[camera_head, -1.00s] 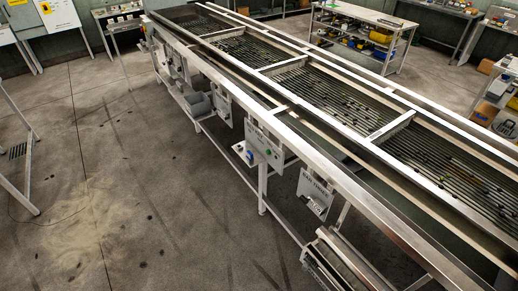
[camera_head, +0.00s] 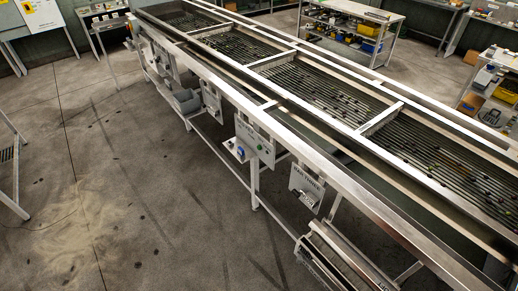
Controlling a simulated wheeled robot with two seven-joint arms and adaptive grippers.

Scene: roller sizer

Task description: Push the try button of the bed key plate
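The long roller sizer (camera_head: 330,160) runs from the upper left to the lower right. Several light grey plates hang along its near side. One plate (camera_head: 254,141) near the middle has a small green button (camera_head: 265,147) and a blue part (camera_head: 240,153) on a ledge at its left. A second plate (camera_head: 307,184), lower and to the right, carries dark lettering and small parts at its bottom edge. The lettering is too small to read surely, so I cannot tell which is the bed key plate or which button is the try button. Neither gripper is in view.
Open concrete floor (camera_head: 150,200) lies left of the sizer. A grey stand (camera_head: 15,165) is at the left edge. A bench (camera_head: 105,22) and cabinets are at the back left. A shelf unit (camera_head: 350,25) and crates (camera_head: 480,85) stand beyond the sizer.

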